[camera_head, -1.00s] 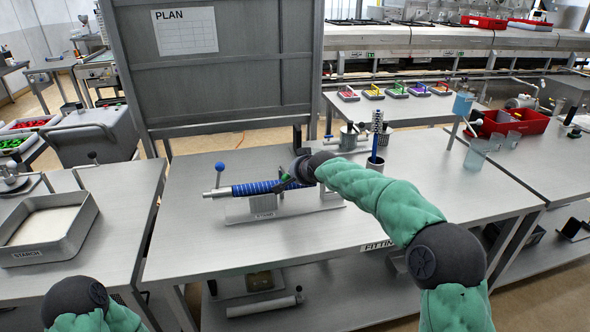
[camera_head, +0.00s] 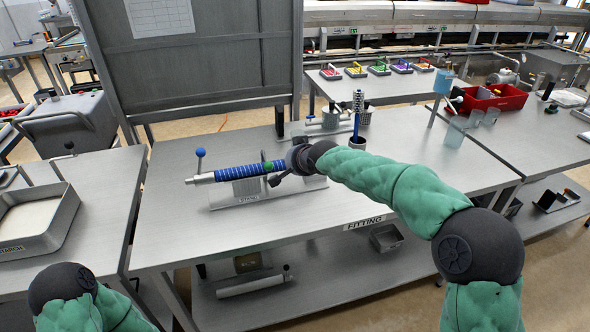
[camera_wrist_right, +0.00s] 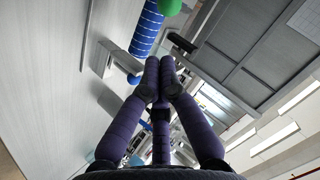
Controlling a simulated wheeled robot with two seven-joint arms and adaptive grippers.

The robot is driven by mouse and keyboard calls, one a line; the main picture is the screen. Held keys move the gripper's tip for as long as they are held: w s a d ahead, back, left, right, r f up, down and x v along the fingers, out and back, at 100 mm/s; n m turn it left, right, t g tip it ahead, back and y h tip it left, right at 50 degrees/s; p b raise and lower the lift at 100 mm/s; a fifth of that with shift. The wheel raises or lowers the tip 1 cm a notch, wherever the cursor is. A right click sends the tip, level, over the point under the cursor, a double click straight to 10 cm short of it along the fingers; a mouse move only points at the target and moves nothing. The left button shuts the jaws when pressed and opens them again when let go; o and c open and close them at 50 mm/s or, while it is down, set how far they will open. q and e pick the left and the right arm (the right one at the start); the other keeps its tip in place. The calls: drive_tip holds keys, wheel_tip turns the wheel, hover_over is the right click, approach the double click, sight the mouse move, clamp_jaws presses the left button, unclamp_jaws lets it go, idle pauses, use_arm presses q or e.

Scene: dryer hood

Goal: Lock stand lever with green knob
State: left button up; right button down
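The stand (camera_head: 249,197) is on the steel table and bears a blue ribbed roller (camera_head: 238,172) with a bare metal left end. A green knob (camera_head: 267,166) shows at the roller's right part, beside my right gripper (camera_head: 276,180). A blue-knobbed lever (camera_head: 200,153) rises upright behind the roller's left end. In the right wrist view, the fingertips of my right gripper (camera_wrist_right: 159,76) are together with nothing visible between them. The green knob (camera_wrist_right: 168,5) is beyond them at the top edge, apart from them. The gripper hides part of the stand's right end. My left gripper is out of view.
A holder with a blue brush (camera_head: 358,138) stands behind my right forearm. A grey upright board (camera_head: 200,60) closes off the table's back left. The front of the table (camera_head: 200,240) is clear. A starch tray (camera_head: 38,220) sits on the left table.

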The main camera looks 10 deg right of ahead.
drive_tip(key=shift+s+d+f, duration=0.1)
drive_tip(key=shift+s+d, duration=0.05)
drive_tip(key=shift+s, duration=0.8)
drive_tip(key=shift+s+d+f, duration=0.1)
drive_tip(key=shift+s, duration=0.8)
